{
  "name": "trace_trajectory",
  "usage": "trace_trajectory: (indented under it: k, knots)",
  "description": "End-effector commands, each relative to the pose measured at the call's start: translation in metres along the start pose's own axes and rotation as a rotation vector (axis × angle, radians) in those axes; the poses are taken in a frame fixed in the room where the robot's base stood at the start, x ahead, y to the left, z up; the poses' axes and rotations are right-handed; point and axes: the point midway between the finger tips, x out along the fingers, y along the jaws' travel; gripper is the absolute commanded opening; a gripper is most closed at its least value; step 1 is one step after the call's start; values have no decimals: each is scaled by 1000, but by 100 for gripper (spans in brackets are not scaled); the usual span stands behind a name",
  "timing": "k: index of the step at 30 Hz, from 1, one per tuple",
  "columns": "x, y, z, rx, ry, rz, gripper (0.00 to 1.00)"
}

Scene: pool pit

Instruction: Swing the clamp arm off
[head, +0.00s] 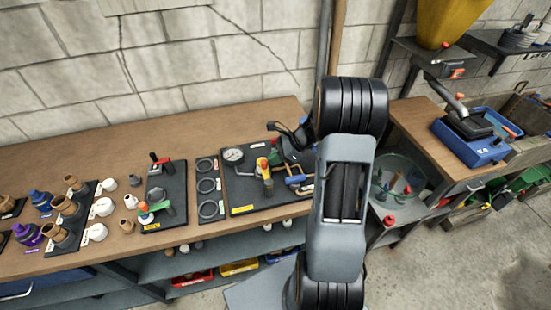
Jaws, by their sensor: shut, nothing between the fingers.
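Which part is the clamp arm I cannot tell for certain. A small black board (178,216) on the bench, left of centre, carries two clamp-like fittings. One has a red-tipped handle (160,160) at the back; the other has a green and orange end (148,211) at the front. My gripper (284,146) seems to be the dark shape beside my arm, over the right end of a larger black board (238,195). It is shut and empty, well right of the small board. My arm hides part of the bench's right end.
The larger board carries a round gauge (233,155) and a yellow-and-red fitting (264,170). Black rings (208,185) lie between the boards. Purple and brown fittings (42,200) stand at the left. A blue device with a lever (470,140) sits on the right bench. The bench's back strip is clear.

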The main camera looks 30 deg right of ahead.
Motion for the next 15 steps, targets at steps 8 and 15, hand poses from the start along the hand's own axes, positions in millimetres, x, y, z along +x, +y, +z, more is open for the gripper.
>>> trace_trajectory:
  k: [8,15]
  knots:
    - [3,-2,3,-40,0,41,0]
    - [6,-2,6,-76,0,80,0]
